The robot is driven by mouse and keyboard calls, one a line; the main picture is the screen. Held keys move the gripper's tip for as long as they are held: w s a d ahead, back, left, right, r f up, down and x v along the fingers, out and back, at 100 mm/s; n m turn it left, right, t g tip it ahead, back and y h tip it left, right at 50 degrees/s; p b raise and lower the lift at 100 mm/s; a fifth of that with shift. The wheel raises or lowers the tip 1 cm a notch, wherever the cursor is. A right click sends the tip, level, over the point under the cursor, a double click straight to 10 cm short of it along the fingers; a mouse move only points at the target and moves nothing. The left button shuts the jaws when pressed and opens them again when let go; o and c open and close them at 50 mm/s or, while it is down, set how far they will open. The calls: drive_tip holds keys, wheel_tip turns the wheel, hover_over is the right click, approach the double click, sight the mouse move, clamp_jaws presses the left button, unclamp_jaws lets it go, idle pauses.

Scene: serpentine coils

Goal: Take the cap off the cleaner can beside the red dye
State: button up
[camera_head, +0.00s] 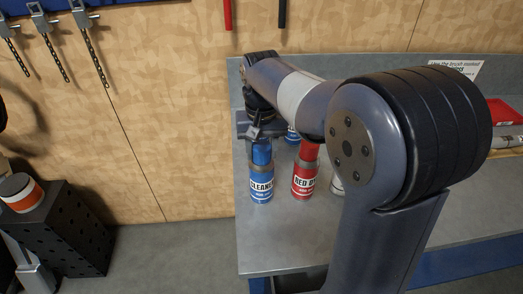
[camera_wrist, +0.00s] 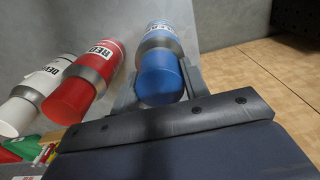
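The blue cleaner can (camera_head: 261,187) stands upright on the grey bench, left of the red dye can (camera_head: 304,180). Its blue cap (camera_head: 262,153) is on top, and the cap also shows in the wrist view (camera_wrist: 161,80). My gripper (camera_wrist: 160,88) is at the cap, with one finger on each side of it. The fingers look very close to the cap; I cannot tell whether they press on it. In the head view my gripper is above the can, partly hidden by my arm. The red can shows left of the cleaner can in the wrist view (camera_wrist: 85,83).
A white developer can (camera_wrist: 35,95) stands beyond the red can, mostly hidden by my arm in the head view. Another blue item (camera_head: 291,135) is partly visible behind. The bench (camera_head: 280,245) is clear in front of the cans. A wooden wall panel (camera_head: 180,130) rises behind.

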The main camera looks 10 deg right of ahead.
drive_tip(key=c, duration=0.4)
